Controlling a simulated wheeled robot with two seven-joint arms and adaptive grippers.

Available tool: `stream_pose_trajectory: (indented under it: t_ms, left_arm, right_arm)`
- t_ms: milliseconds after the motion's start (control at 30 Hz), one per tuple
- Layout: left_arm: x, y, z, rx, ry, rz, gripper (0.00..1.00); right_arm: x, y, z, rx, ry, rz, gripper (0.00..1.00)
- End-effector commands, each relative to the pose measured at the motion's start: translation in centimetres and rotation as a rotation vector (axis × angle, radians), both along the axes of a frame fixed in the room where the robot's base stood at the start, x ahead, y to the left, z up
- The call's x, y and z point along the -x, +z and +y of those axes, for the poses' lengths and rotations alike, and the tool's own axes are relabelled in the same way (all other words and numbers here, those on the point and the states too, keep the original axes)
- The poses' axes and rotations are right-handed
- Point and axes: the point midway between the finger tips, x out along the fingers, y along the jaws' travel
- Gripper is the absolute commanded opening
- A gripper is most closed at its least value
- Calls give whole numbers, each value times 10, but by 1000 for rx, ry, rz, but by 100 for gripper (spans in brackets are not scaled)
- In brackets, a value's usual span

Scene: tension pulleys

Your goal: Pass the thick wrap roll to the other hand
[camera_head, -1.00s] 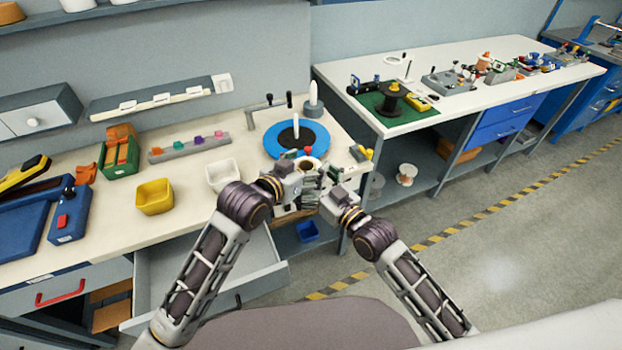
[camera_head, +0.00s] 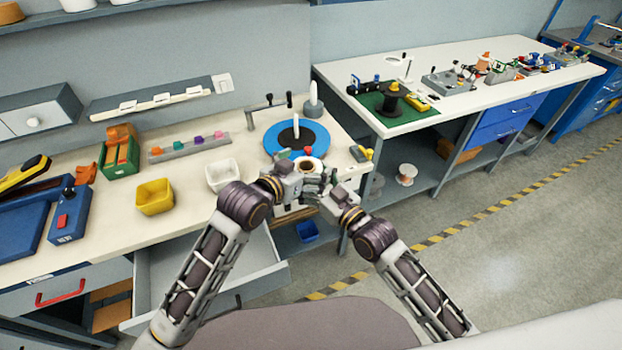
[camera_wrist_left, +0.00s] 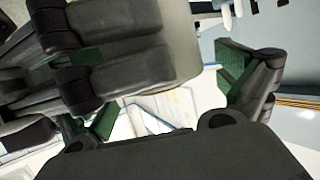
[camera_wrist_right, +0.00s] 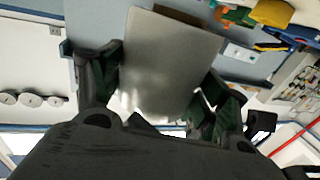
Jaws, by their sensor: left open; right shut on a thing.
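The thick wrap roll (camera_head: 313,164) shows in the head view as a pale ring with a brown core, between my two hands. My right gripper is shut on it; in the right wrist view the smooth grey roll (camera_wrist_right: 165,65) sits between the green-padded fingers (camera_wrist_right: 155,95). My left gripper (camera_head: 312,180) is open close to the roll. In the left wrist view its fingers stand wide apart (camera_wrist_left: 165,105), with the roll's grey side (camera_wrist_left: 182,50) between them. The right gripper's dark fingers (camera_wrist_left: 115,50) hide part of the roll there. Left finger contact cannot be told.
Behind the hands stands a blue round turntable (camera_head: 270,145) on the workbench. A white bin (camera_head: 222,176) and a yellow bin (camera_head: 155,197) stand to the left. An open drawer (camera_head: 205,275) juts out below my left arm. The floor at right is clear.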

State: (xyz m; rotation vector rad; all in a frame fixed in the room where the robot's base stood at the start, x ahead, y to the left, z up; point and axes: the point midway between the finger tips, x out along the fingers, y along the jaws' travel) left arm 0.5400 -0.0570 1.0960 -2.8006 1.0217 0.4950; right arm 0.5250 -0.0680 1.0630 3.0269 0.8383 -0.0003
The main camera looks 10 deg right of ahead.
Motion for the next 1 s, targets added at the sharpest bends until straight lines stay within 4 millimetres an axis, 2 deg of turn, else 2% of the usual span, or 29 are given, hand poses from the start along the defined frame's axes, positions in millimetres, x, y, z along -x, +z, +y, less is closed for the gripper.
stream_pose_trajectory:
  t_ms: [367,1000]
  left_arm:
    - [9,3,8,0,1,1,100]
    - [57,27,49,-1,0,1,100]
  right_arm:
    - [0,2,0,-2,0,-3,37]
    - [0,2,0,-2,0,-3,37]
